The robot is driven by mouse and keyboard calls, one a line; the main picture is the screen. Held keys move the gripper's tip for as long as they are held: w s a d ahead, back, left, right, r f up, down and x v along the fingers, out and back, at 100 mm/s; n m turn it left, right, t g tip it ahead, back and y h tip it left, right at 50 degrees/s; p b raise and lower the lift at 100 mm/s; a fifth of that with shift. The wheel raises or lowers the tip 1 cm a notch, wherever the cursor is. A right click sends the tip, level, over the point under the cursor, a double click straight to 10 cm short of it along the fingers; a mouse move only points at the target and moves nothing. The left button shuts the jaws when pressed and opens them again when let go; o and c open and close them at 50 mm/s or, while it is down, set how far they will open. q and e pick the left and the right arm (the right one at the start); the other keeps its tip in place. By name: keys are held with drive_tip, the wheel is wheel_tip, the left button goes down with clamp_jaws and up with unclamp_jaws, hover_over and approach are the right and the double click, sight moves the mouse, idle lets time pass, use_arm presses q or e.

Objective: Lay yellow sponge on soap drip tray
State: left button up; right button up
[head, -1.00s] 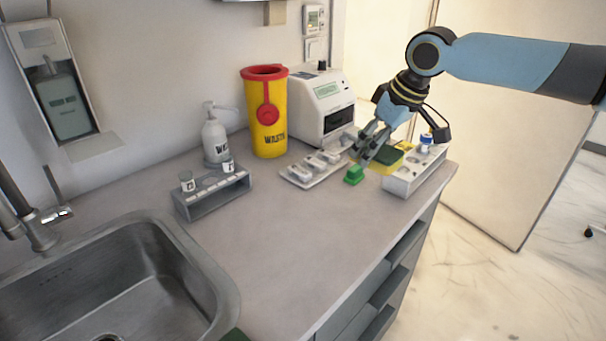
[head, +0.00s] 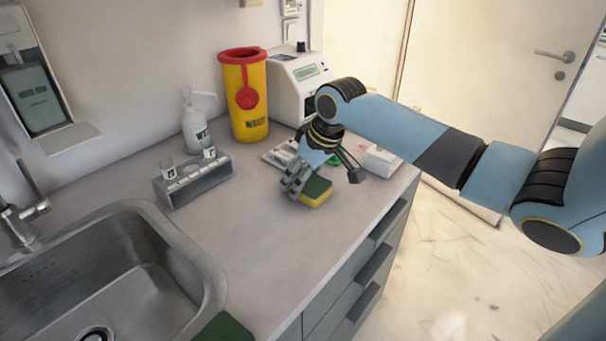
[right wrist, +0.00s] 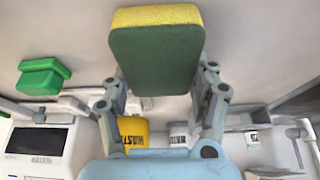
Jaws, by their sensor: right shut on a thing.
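The yellow sponge (head: 313,196) with a dark green face is held in my right gripper (head: 296,187), over the middle of the counter. In the right wrist view the sponge (right wrist: 157,52) sits between the two fingers, its green face toward the camera. Whether it touches the counter is unclear. A pale tray (head: 68,143) juts from the wall under the soap dispenser (head: 40,95) at the left, apparently the soap drip tray; its top looks bare. My left gripper is not in view.
Between sponge and drip tray stand a grey vial rack (head: 195,184), a white pump bottle (head: 194,125) and the sink (head: 110,265) with its faucet (head: 25,200). A yellow waste bin (head: 245,95) stands behind. A dark green item (head: 224,329) lies at the front edge.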

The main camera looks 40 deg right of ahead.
drive_tip(key=o, duration=0.7)
